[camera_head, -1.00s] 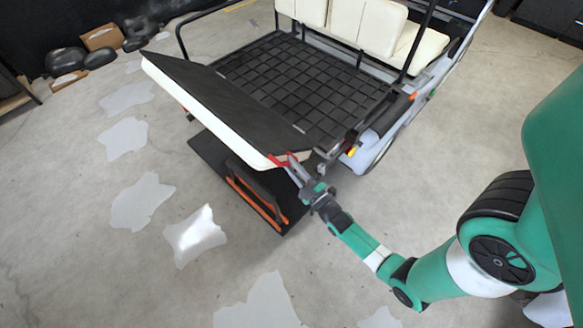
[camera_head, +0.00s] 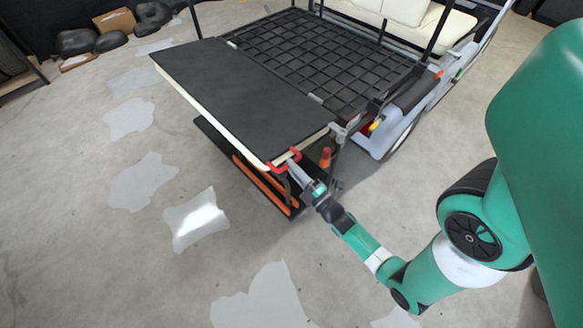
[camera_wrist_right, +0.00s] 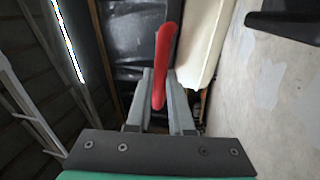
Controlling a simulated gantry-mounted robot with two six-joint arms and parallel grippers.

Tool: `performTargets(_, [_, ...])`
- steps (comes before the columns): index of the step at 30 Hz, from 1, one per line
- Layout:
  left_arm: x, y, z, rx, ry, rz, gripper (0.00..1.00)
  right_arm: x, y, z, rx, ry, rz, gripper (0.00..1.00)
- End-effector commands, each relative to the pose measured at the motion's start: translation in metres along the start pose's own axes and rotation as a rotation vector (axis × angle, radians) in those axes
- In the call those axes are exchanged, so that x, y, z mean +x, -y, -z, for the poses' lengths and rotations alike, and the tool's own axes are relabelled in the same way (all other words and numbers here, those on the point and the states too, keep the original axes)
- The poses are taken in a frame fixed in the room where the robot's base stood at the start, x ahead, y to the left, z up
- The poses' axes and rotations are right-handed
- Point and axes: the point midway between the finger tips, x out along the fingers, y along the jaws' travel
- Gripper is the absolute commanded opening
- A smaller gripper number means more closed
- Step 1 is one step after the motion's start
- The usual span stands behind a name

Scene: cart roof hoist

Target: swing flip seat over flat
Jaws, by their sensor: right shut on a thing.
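The flip seat (camera_head: 240,97) lies about level at the cart's rear, its black panel facing up and its cream edge showing along the near left side. A red handle (camera_head: 284,160) is at its near corner. My right gripper (camera_head: 303,180) is shut on this handle. In the right wrist view, the red handle (camera_wrist_right: 164,65) stands between the two grey fingers, with a cream cushion surface (camera_wrist_right: 205,45) beside it. My left gripper is not in view.
The cart's black grid deck (camera_head: 320,58) adjoins the panel, with cream seats (camera_head: 405,10) beyond. A dark step with orange bars (camera_head: 262,185) is below the panel. Boxes and dark bags (camera_head: 100,35) lie at far left. The near floor is clear.

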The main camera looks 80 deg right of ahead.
Motion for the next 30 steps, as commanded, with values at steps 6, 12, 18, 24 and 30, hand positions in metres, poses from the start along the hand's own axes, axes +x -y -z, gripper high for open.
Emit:
performTargets(6, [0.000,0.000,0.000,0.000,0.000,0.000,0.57,-0.001,0.001,-0.001,0.000,0.004,0.004,0.00])
performTargets(12, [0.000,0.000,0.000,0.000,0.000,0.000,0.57,0.000,0.001,-0.001,0.001,0.003,0.004,0.38])
performTargets(18, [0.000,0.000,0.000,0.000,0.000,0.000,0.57,0.000,0.001,-0.001,0.001,0.002,0.002,0.50])
performTargets(24, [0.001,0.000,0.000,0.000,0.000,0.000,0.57,-0.003,0.000,0.000,0.001,0.002,0.002,0.50])
performTargets(30, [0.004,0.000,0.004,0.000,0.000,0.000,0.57,-0.033,0.000,-0.001,0.002,0.005,0.006,0.50])
